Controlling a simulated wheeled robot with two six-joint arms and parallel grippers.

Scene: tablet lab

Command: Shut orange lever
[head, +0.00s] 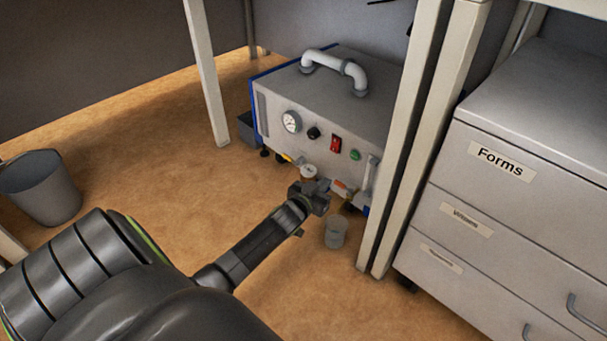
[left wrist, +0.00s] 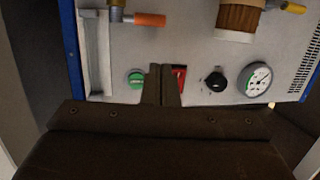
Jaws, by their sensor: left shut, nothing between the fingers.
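The grey machine (head: 330,95) stands on the floor under a bench. Its orange lever (head: 341,184) is low on the front panel at the right, partly behind my left gripper. In the left wrist view the orange lever (left wrist: 150,19) lies sideways from a brass valve (left wrist: 117,14), apart from my fingers. My left gripper (head: 318,192) is shut and empty, in front of the lower panel. Its fingertips (left wrist: 163,72) show in the wrist view between the green button (left wrist: 136,80) and the red switch (left wrist: 179,78). My right gripper is not in view.
A grey cup (head: 336,232) stands on the floor. Bench legs (head: 408,140) and a drawer cabinet (head: 500,200) bound the right. Floor at left is mostly clear.

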